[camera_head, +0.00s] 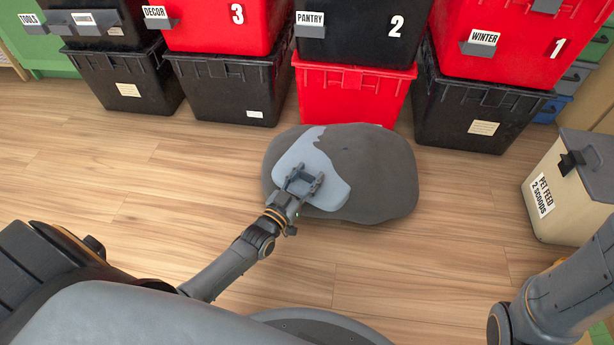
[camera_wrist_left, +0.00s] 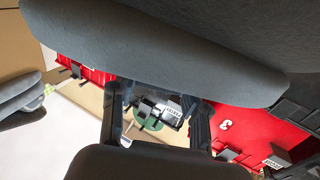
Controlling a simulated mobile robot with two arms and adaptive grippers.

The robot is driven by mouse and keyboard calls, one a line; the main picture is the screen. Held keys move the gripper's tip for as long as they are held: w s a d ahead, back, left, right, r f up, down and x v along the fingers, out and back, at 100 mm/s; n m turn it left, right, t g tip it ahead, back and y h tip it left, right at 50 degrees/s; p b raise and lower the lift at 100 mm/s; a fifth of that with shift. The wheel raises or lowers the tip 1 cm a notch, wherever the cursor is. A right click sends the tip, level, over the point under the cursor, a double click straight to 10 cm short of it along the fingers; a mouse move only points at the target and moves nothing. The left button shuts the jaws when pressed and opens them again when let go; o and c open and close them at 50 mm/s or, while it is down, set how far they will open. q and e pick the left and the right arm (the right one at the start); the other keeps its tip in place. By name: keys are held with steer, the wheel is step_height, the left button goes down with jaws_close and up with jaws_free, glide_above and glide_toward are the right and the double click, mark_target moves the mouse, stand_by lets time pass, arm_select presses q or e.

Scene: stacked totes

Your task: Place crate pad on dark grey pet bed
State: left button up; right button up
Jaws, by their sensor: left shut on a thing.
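The crate pad (camera_head: 318,158), a light blue-grey slab, lies over the left part of the dark grey pet bed (camera_head: 382,170) on the floor. The bed is a rounded cushion; its right side is uncovered. My left gripper (camera_head: 304,181) is over the pad's near part and shut on it. In the left wrist view the pad (camera_wrist_left: 145,52) crosses the top, with the gripper's fingers (camera_wrist_left: 158,98) reaching to its edge and the darker bed (camera_wrist_left: 225,20) beyond. Whether the pad rests fully on the bed cannot be told. My right arm shows at lower right, its gripper out of frame.
Stacked black and red totes stand behind the bed, including a red one (camera_head: 352,95) close to its back edge. A cream pet feed bin (camera_head: 556,195) with a grey lid stands at the right. The wooden floor (camera_head: 120,180) is clear left and right of the bed.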

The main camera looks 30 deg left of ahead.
arm_select(q)
steer(key=shift+f, duration=0.2)
steer(key=o, duration=1.4)
steer(key=shift+c, duration=0.2)
